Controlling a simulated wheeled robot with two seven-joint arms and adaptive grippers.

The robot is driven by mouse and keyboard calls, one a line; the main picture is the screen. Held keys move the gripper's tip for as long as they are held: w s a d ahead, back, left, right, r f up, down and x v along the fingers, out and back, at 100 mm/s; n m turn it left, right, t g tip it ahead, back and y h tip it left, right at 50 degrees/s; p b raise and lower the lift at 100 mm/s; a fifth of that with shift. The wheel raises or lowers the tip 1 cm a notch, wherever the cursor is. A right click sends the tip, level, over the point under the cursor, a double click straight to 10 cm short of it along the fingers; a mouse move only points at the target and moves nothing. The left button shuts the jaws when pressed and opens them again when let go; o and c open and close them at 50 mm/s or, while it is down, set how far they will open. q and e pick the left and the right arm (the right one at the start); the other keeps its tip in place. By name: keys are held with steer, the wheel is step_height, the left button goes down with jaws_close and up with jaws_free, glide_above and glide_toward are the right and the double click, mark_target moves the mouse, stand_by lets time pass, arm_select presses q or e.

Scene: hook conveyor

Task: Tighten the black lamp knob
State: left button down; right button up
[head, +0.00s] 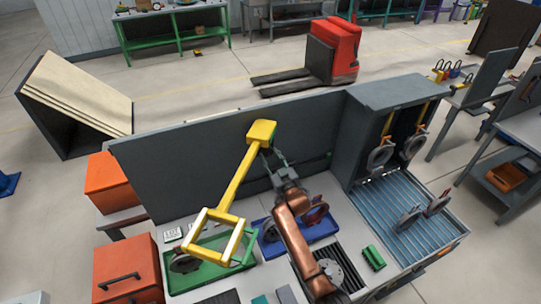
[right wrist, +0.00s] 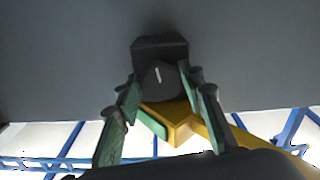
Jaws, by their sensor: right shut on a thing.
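The yellow lamp (head: 238,185) stands against the grey back panel, its arm slanting up to a yellow head. In the right wrist view, its yellow part (right wrist: 178,122) shows below the black lamp knob (right wrist: 159,78). The knob has a short white mark, tilted slightly from vertical, and sits in front of a dark block. My right gripper (head: 267,160) is at the lamp's upper end. In the right wrist view its green-grey fingers (right wrist: 161,92) are shut on the knob, one on each side. The knob is hidden in the head view. My left gripper is out of view.
The grey back panel (head: 190,160) rises close behind my right gripper. A green tray (head: 248,262) and a blue tray (head: 327,236) lie on the bench below. A grey rack cabinet (head: 400,92) stands at right. Orange boxes (head: 128,268) stand at left.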

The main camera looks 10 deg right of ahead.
steer(key=m+p, duration=0.1)
steer(key=m, duration=0.3)
steer(key=shift+a+r+m+p, duration=0.15)
steer(key=shift+r+m+p, duration=0.05)
steer(key=shift+m+p, duration=0.15)
steer(key=m+p, duration=0.1)
steer(key=m, duration=0.2)
steer(key=shift+a+m, duration=0.1)
steer(key=shift+m, duration=0.15)
steer(key=m+p, duration=0.2)
steer(key=m, duration=0.2)
steer(key=shift+a+r, duration=0.1)
steer(key=shift+r, duration=0.05)
steer(key=m+p, duration=0.1)
steer(key=m, duration=0.3)
steer(key=shift+m, duration=0.3)
steer(key=o, duration=1.1)
